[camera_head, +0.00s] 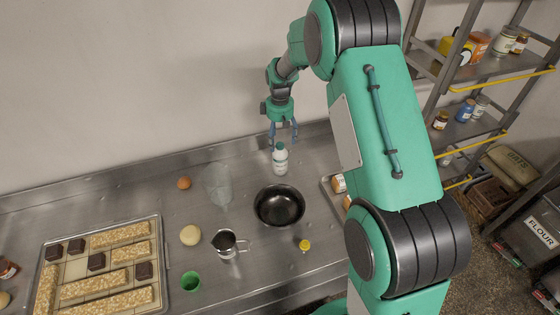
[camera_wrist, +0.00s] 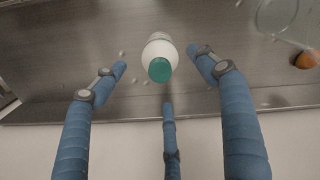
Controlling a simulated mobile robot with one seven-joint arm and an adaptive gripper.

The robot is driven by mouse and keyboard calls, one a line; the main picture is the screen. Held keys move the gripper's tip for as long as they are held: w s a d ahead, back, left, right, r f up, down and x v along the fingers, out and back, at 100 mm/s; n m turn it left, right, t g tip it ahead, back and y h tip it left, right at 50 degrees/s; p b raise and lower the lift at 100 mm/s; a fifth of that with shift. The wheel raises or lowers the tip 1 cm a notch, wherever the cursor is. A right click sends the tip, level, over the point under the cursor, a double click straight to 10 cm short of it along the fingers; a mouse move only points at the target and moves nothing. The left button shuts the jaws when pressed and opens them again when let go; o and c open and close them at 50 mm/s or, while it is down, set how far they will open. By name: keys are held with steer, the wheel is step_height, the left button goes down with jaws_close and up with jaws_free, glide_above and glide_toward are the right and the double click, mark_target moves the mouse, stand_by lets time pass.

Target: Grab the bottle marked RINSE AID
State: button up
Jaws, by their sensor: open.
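A white bottle with a green cap (camera_head: 280,160) stands upright on the steel counter near the back wall. Its label is too small to read in the head view. In the wrist view the bottle (camera_wrist: 160,54) shows cap-first, between and just beyond the fingertips. My gripper (camera_head: 283,138) is above the bottle, fingers pointing down. In the wrist view my gripper (camera_wrist: 163,80) has three blue fingers spread open, with visible gaps between them and the bottle. Nothing is held.
A black bowl (camera_head: 279,206) stands in front of the bottle. A clear glass (camera_head: 218,185), an egg (camera_head: 184,183) and a metal jug (camera_head: 228,244) are to the left. A tray (camera_head: 327,185) with jars is to the right. The wall (camera_head: 130,80) is close behind.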

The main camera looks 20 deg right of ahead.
mark_target(280, 144)
steer(key=shift+f, duration=2.1)
steer(key=shift+s+f+b, duration=0.15)
steer(key=shift+f+b, duration=0.15)
steer(key=shift+f, duration=2.35)
steer(key=c, duration=1.7)
steer(key=shift+r, duration=0.1)
jaws_close()
